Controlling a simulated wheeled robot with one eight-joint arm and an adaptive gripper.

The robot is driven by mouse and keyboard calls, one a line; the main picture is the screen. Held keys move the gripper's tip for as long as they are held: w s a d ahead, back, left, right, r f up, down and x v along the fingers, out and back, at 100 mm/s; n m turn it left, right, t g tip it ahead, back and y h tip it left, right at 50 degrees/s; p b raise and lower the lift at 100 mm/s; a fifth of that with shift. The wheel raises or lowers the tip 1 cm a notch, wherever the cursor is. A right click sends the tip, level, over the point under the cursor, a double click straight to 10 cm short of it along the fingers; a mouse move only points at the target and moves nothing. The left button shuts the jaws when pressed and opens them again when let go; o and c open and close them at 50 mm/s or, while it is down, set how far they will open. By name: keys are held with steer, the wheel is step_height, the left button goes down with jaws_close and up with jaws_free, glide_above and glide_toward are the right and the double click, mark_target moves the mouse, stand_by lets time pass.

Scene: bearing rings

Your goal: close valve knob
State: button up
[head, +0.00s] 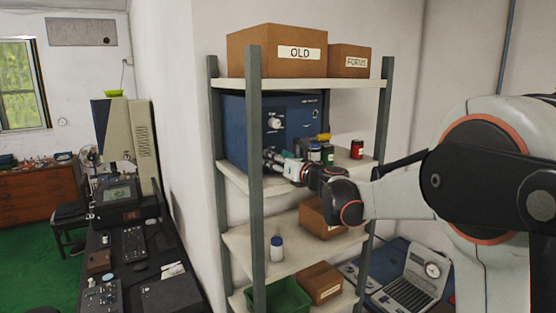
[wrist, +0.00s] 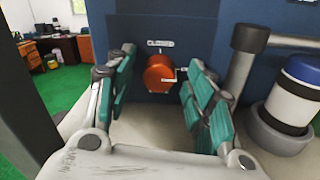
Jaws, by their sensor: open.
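An orange valve knob (wrist: 156,74) sticks out of the front of a blue cabinet (wrist: 208,42) in the wrist view, under a small white label (wrist: 160,44) whose word I cannot read surely. A small pale mark shows at the knob's right side. My gripper (wrist: 163,82) is open, with one teal-padded finger on each side of the knob. Gaps show between the knob and both fingers. In the head view, my gripper (head: 274,161) reaches the lower front of the blue cabinet (head: 238,122). It hides the orange knob there.
The cabinet stands on a shelf (head: 300,84) rack beneath boxes marked OLD (head: 265,53) and FORMS (head: 352,62). Small jars (head: 327,153) stand right of my gripper. A white bottle with a blue lid (wrist: 294,98) and a grey pipe (wrist: 240,70) are close right.

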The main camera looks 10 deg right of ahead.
steer(key=c, duration=1.1)
steer(key=shift+o, duration=0.2)
steer(key=shift+n, duration=0.3)
steer(key=n+b, duration=0.2)
steer(key=shift+f+n, duration=0.1)
steer(key=shift+n, duration=0.2)
steer(key=n+b, duration=0.2)
steer(key=n, duration=0.3)
steer(key=shift+a+b, duration=0.1)
steer(key=shift+b, duration=0.3)
steer(key=n+b, duration=0.1)
steer(key=n, duration=0.3)
steer(key=shift+n+b, duration=0.3)
steer(key=shift+n, duration=0.1)
steer(key=n+b, duration=0.1)
steer(key=n, duration=0.3)
steer(key=shift+s+a+h, duration=0.1)
steer(key=shift+h, duration=0.3)
steer(key=shift+n, duration=0.4)
